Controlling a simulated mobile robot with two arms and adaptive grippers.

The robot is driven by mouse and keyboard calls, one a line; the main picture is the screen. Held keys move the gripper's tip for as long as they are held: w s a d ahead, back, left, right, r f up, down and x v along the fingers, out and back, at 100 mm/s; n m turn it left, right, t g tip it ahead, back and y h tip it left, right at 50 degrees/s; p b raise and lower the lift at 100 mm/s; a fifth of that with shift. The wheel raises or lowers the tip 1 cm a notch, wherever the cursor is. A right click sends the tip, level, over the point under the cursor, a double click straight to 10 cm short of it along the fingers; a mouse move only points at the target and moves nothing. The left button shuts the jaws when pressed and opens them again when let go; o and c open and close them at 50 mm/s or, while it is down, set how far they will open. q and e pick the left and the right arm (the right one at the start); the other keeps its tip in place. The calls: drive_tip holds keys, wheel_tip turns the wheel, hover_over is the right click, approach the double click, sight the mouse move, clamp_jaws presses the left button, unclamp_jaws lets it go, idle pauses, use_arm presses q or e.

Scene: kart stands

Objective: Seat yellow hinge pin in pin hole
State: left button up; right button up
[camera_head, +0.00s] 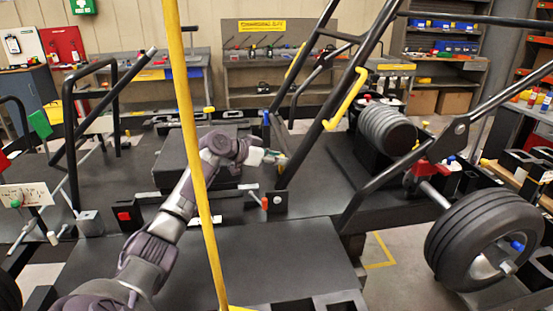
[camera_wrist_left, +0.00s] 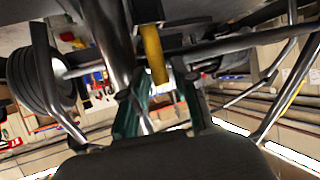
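My left gripper (camera_head: 268,157) reaches over the dark kart stand, its tips close to the lower end of a slanted black bar. In the left wrist view my left gripper (camera_wrist_left: 162,82) has its two green fingers apart, with a visible gap between them. A yellow rounded piece (camera_wrist_left: 152,52) shows between and beyond the fingertips; I cannot tell whether it is the hinge pin or whether a finger touches it. No yellow hinge pin is clearly recognisable in the head view, and the pin hole cannot be made out. My right gripper is not in view.
A yellow pole (camera_head: 190,120) crosses the head view close by. Slanted black bars, one with a yellow hook-shaped handle (camera_head: 346,100), rise around the gripper. A ribbed black cylinder (camera_head: 386,131) and a wheel (camera_head: 484,240) are at the right. The near dark panel (camera_head: 270,262) is mostly bare.

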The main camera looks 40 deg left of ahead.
use_arm(q)
drive_tip(key=b+v, duration=0.2)
drive_tip(key=v, duration=1)
drive_tip(key=shift+r, duration=0.2)
